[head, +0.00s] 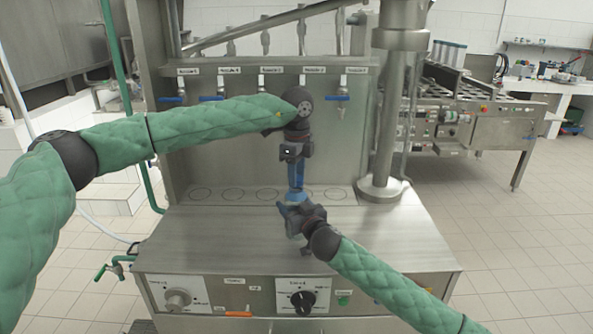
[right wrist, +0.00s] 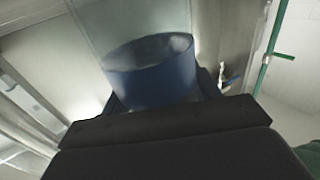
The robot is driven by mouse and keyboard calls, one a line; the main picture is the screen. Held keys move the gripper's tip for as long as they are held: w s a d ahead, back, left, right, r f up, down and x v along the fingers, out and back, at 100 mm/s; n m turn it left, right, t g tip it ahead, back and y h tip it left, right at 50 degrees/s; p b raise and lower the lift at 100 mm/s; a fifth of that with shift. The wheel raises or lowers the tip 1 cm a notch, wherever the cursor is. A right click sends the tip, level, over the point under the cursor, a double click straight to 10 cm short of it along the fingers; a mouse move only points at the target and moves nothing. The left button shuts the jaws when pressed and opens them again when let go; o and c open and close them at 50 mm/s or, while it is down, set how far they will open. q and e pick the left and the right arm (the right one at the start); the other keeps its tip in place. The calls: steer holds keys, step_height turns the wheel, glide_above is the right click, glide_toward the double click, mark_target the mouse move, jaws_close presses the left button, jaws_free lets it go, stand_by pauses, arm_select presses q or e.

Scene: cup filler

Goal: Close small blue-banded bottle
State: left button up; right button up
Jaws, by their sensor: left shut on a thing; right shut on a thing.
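The small blue-banded bottle shows in the right wrist view as a wide dark blue band (right wrist: 152,72) between the fingers of my right gripper (right wrist: 165,100). In the head view a little of its blue (head: 294,199) shows just above my right gripper (head: 289,209), which comes from the front right and is shut on the bottle. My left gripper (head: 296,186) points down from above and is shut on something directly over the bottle. Blue shows between its fingers, but I cannot tell whether this is a cap. Most of the bottle is hidden by the grippers.
The steel filling machine (head: 200,240) has a flat deck with several marked circles. Taps with blue levers (head: 337,98) line its back panel. A thick steel column (head: 385,150) stands to the right of my grippers. Knobs (head: 303,300) sit on the front panel.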

arm_select(q)
steer(key=shift+f, duration=0.5)
stand_by(0.7)
